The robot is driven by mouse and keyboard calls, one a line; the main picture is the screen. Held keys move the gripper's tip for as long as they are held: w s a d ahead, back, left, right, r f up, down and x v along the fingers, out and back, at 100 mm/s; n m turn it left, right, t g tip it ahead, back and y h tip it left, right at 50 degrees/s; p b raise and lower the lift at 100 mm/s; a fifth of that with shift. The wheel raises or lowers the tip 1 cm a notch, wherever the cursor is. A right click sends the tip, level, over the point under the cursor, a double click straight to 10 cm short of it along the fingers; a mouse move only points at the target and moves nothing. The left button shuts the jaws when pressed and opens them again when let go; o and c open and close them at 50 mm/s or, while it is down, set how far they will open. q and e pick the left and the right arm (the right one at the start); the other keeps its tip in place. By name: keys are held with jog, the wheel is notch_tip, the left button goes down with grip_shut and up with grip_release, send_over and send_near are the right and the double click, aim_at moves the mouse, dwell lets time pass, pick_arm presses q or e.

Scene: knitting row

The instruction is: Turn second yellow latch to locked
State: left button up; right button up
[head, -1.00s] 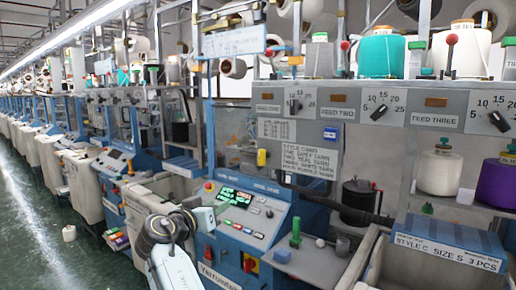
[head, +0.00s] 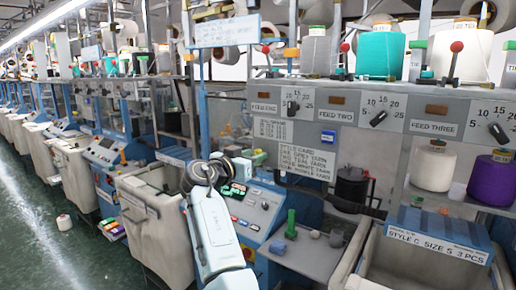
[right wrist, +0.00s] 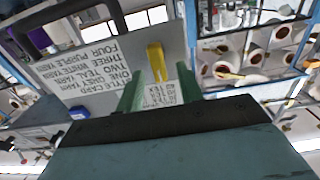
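A yellow latch (right wrist: 157,62) is on the grey panel with the style card, shown upside down in the right wrist view. My right gripper (right wrist: 158,92) points at this panel. Its two green fingers stand apart, with the latch ahead of the gap between them; I see nothing held. The latch cannot be made out there, seemingly hidden by the gripper. I cannot tell whether the fingers touch the latch. My left gripper is not in view.
A green-topped post (head: 291,224) and a black canister (head: 351,188) stand to the right. Yarn cones, such as a purple one (head: 491,181), stand on the right shelf.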

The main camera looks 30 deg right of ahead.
jog(key=shift+w+d, duration=0.25)
jog(key=shift+d, duration=0.3)
